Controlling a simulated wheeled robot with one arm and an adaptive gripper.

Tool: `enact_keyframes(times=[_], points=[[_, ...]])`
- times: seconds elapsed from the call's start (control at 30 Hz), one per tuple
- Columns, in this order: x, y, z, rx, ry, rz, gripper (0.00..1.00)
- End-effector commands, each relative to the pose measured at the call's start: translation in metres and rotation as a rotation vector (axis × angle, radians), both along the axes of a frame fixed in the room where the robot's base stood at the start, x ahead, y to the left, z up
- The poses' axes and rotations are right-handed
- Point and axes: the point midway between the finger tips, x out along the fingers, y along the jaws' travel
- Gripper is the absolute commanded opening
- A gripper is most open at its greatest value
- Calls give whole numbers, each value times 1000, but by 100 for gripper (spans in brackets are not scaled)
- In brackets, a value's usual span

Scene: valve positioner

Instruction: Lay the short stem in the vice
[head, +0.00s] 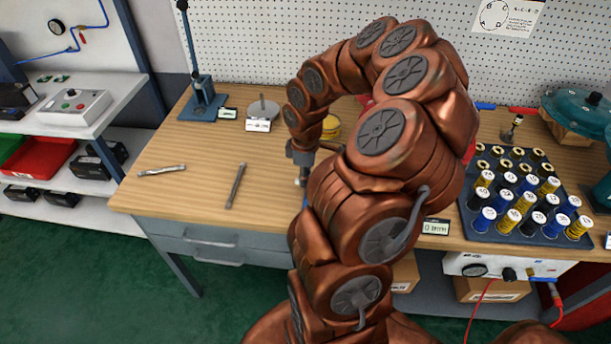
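My gripper (303,178) points down at the wood bench top near its front edge, left of my arm. It is small and partly hidden by my arm, so I cannot tell whether it is open or holds anything. I cannot make out a short stem for certain. A grey metal bar (236,186) lies on the bench left of my gripper, and a shorter silver tool (162,170) lies farther left. No vice shows clearly. Red parts of something (366,101) show behind my arm, mostly hidden, and I cannot tell what it is.
A blue lever stand (201,100) and a round grey plate (263,108) stand at the back left. A yellow round item (331,127) is behind my gripper. A dark tray (468,222) of several capped cylinders is at right.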

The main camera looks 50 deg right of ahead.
Motion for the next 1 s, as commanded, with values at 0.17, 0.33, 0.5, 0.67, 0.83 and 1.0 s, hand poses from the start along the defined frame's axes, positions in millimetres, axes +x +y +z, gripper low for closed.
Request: enact_keyframes(times=[0.17, 0.33, 0.5, 0.67, 0.83, 1.0], points=[[0, 0, 0, 0, 0, 0, 35], [0, 0, 0, 0, 0, 0, 44], [0, 0, 0, 0, 0, 0, 44], [1, 0, 6, -2, -1, 0, 44], [1, 0, 27, -3, -3, 1, 44], [1, -1, 58, -3, -3, 0, 44]])
